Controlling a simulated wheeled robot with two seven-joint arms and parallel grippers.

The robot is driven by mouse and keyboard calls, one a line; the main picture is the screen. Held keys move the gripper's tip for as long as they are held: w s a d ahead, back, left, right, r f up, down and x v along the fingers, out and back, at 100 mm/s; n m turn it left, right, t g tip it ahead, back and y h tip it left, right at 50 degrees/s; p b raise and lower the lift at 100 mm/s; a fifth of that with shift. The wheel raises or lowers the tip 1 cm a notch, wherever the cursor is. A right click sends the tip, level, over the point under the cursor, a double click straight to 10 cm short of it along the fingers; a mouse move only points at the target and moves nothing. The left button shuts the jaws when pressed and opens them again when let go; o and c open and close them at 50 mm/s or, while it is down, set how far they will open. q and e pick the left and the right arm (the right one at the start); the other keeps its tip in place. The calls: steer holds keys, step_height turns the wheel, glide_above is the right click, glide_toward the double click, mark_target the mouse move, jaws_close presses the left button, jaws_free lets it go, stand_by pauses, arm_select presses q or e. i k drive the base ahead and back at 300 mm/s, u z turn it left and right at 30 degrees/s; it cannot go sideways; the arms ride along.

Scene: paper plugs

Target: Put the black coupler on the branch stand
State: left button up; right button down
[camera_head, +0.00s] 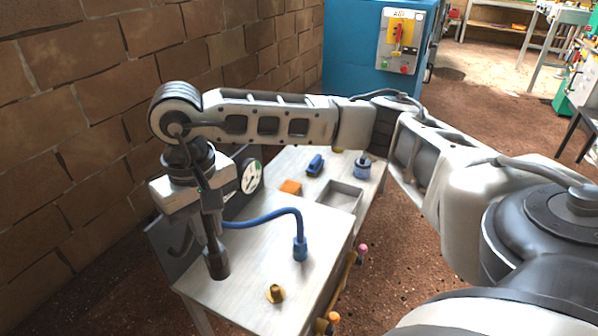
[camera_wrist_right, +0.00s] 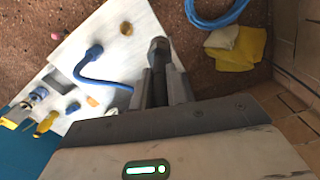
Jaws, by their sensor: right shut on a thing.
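My right gripper (camera_head: 212,232) reaches down over the left part of the pale table (camera_head: 325,225). It is shut on a dark cylindrical piece, the black coupler (camera_head: 217,263), which points downward from the fingers. In the right wrist view the coupler (camera_wrist_right: 159,47) sticks out beyond the fingers (camera_wrist_right: 158,85). A blue hose (camera_head: 262,216) arches to a blue fitting (camera_head: 300,249) standing upright on the table. A short yellow piece (camera_head: 276,293) stands near the front. I cannot make out for sure which thing is the branch stand; my arm hides part of this area. My left gripper is not in view.
A round gauge (camera_head: 251,177) stands behind my wrist. A brick wall (camera_head: 80,130) runs along the left. In the wrist view, a blue coil (camera_wrist_right: 215,12) and yellow cloth (camera_wrist_right: 236,48) lie beyond the table.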

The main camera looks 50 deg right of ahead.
mark_target(316, 225)
steer(key=u, duration=2.55)
steer(key=k, duration=2.1)
steer(key=z, duration=1.45)
steer(key=i, duration=0.5)
steer(key=z, duration=0.05)
